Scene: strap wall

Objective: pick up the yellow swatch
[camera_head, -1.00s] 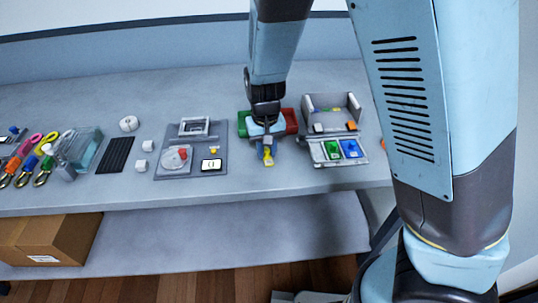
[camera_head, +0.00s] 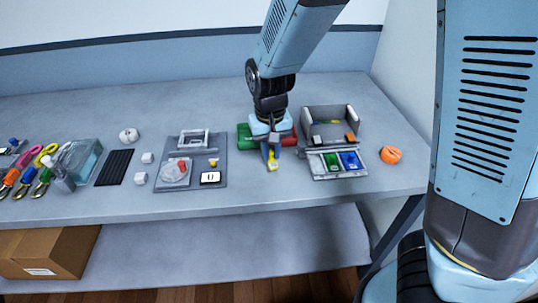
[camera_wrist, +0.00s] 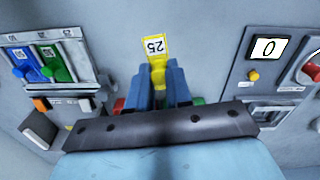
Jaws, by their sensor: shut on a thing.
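In the head view the swatch (camera_head: 272,164) hangs at the tips of my gripper (camera_head: 270,150), in front of a green block (camera_head: 246,141) and a red block (camera_head: 290,140). I cannot tell whether it touches the table.
A grey panel (camera_head: 216,168) with a dial and small display is left of my gripper. A bin with green and blue switches (camera_head: 333,162) is right, with an orange round thing (camera_head: 390,155) beyond it. Looped straps (camera_head: 30,175) lie far left. The table's front strip is clear.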

